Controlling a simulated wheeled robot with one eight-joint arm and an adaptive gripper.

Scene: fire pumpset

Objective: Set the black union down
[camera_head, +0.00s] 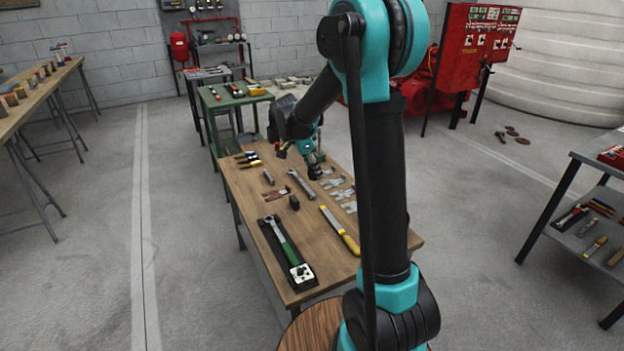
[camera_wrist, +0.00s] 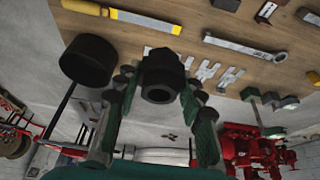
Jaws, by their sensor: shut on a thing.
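The black union (camera_wrist: 160,75) sits between the fingers of my gripper (camera_wrist: 158,92) in the wrist view, its round open end facing the camera. The fingers are shut on its sides. In the head view my gripper (camera_head: 312,160) is over the far right part of the wooden table (camera_head: 318,235), with the dark union (camera_head: 316,172) at its tip. Whether the union touches the table cannot be told. Part of the gripper is hidden behind my arm's links in the head view.
Flat metal plates (camera_head: 337,184), a wrench (camera_head: 300,186), a small black block (camera_head: 294,202), a yellow-handled tool (camera_head: 340,230) and a torque wrench in a black tray (camera_head: 285,252) lie on the table. Bare wood shows between them. A green bench (camera_head: 232,97) stands behind.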

